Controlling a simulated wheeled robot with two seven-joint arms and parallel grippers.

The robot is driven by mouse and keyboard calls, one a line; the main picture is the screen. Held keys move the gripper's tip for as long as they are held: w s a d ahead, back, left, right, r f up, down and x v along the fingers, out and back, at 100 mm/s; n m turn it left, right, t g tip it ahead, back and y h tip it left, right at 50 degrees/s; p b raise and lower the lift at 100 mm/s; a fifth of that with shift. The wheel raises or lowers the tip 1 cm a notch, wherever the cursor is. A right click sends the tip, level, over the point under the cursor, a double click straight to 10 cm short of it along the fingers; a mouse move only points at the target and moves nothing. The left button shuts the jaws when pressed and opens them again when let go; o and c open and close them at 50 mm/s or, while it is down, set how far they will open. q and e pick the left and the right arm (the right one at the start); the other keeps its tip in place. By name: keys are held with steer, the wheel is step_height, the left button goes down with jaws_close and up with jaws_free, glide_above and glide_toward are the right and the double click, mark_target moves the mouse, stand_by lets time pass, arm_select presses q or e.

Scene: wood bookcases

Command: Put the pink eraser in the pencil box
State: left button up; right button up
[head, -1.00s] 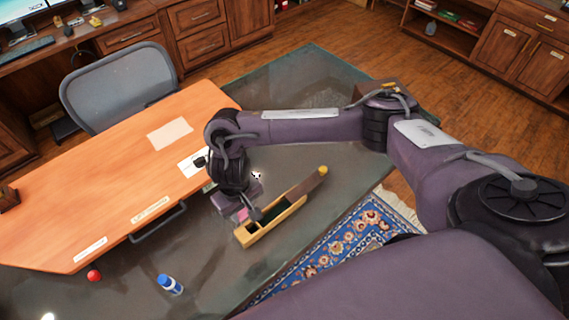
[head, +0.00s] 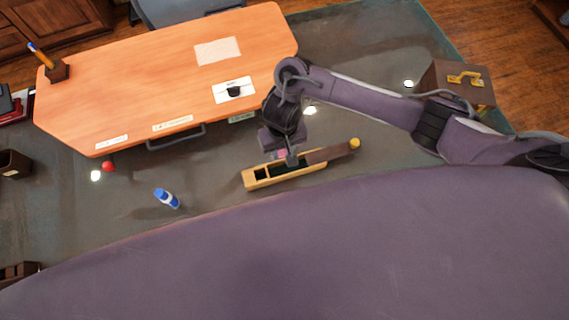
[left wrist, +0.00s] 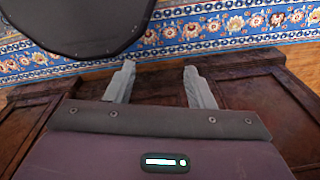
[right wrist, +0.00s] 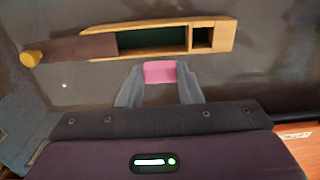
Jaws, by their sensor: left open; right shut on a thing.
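The pencil box (head: 250,182) is a long light-wood box with a dark lid (head: 331,153) slid partly out, ending in a yellow knob. The right wrist view shows the box (right wrist: 222,36) with a long green-lined compartment and a small one at its right end. My right gripper (head: 285,156) is shut on the pink eraser (right wrist: 159,72). The eraser appears just beside the box's long side in that view; its height above the table is unclear. My left gripper (left wrist: 159,72) is open and empty, seen only in the left wrist view.
The box lies on a dark glass-topped table (head: 120,220). An orange desk board (head: 150,90) lies behind. A brown box with a yellow handle (head: 457,84) stands at the right.

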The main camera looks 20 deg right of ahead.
steer(key=b, duration=0.6)
glide_above(284, 168)
steer(key=s, duration=0.1)
steer(key=f, duration=0.8)
steer(key=shift+s+a+f, duration=0.1)
steer(key=shift+a+f, duration=0.15)
steer(key=shift+f, duration=0.15)
step_height(284, 168, down, 4)
steer(key=b, duration=0.3)
steer(key=shift+f, duration=0.1)
arm_select(q)
step_height(284, 168, down, 10)
steer(key=shift+d+r, duration=0.25)
steer(key=shift+d, duration=0.2)
arm_select(e)
steer(key=shift+f, duration=0.35)
steer(key=shift+f, duration=0.15)
steer(key=o, duration=0.9)
steer(key=shift+o, duration=0.2)
arm_select(q)
step_height(284, 168, up, 9)
steer(key=p, duration=0.9)
arm_select(e)
step_height(284, 168, up, 12)
steer(key=shift+r, duration=0.2)
